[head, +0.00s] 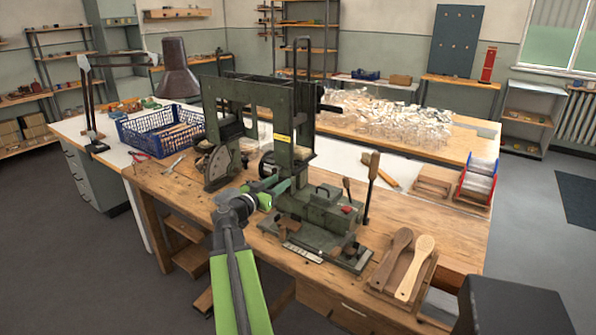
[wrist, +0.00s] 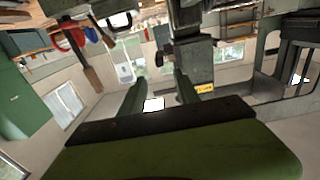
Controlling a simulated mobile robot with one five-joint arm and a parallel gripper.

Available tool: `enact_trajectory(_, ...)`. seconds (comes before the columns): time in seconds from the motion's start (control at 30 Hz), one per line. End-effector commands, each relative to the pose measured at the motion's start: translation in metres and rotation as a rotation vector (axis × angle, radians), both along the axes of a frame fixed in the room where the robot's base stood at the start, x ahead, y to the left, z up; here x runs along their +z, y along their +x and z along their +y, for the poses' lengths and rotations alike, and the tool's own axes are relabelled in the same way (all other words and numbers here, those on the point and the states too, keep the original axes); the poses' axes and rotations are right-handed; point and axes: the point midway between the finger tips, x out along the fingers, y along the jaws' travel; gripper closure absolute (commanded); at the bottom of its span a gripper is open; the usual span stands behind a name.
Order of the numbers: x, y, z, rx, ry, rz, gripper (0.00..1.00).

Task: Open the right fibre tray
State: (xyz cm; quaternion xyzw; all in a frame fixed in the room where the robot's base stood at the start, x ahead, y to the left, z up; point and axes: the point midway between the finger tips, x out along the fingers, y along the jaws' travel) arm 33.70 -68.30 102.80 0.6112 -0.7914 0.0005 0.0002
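The green tufting machine (head: 292,130) stands on the wooden bench. A low grey-green box with a handle (head: 326,204) sits on its base, to the right of my gripper. I cannot tell for sure which part is the right fibre tray. My gripper (head: 277,188) is in front of the machine's frame, left of the box. In the wrist view my gripper (wrist: 158,88) shows two green fingers apart with nothing between them. The machine's column and a dark knob (wrist: 160,64) show beyond the fingers. Contact between gripper and machine cannot be told.
Wooden brush bodies (head: 413,268) lie on a board at the bench's front right. A blue crate (head: 160,130) stands left of the machine. Clear fibre bundles (head: 390,113) cover the bench behind. A red and blue rack (head: 478,180) stands at the right. An upright wooden-handled tool (head: 371,180) rises beside the box.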

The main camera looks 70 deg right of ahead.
Motion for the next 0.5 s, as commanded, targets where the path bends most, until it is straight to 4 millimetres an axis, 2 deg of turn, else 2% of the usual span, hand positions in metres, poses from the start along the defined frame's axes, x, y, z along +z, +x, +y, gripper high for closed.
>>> enact_trajectory(0.03, 0.0, -0.002, -0.016, -0.002, 0.0, 0.0, 0.62)
enact_trajectory(0.3, 0.0, -0.019, -0.079, -0.003, 0.001, 0.0, 0.62)
enact_trajectory(0.5, 0.0, -0.027, -0.105, -0.001, 0.001, 0.0, 0.62)
